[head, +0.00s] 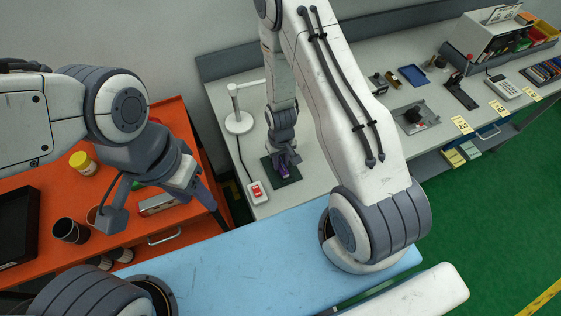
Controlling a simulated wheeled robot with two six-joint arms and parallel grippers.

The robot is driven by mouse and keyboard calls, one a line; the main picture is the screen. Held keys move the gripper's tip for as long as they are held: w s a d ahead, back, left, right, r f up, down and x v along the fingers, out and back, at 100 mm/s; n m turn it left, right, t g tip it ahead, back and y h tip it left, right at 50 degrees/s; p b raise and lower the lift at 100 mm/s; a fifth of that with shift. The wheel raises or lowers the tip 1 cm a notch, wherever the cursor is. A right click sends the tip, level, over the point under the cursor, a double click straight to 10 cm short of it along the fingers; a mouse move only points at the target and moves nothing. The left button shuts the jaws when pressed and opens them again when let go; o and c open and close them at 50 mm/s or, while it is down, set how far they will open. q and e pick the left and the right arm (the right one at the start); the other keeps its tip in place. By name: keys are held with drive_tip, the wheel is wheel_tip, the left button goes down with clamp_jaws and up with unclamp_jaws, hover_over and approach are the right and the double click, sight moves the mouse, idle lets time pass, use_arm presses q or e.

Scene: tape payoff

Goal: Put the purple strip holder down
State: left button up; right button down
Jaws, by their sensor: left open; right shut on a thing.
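The purple strip holder (284,173) is a small purple piece at the left part of the grey bench, over a dark square mat (291,180). My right gripper (286,160) points down and is shut on it, hiding much of it. I cannot tell whether the holder touches the mat or is just above it. My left gripper (214,210) is open and empty, well to the left, over the right edge of the orange cabinet.
A white box with a red switch (257,191) and a white stand (239,121) are near the mat. The orange cabinet (189,227) holds a yellow-lidded jar (82,161) and dark cups (70,231). A dark plate (415,117) lies farther right on the bench.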

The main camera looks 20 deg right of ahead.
drive_tip(key=shift+f, duration=0.2)
drive_tip(key=c, duration=0.7)
unclamp_jaws()
drive_tip(key=shift+r, duration=0.1)
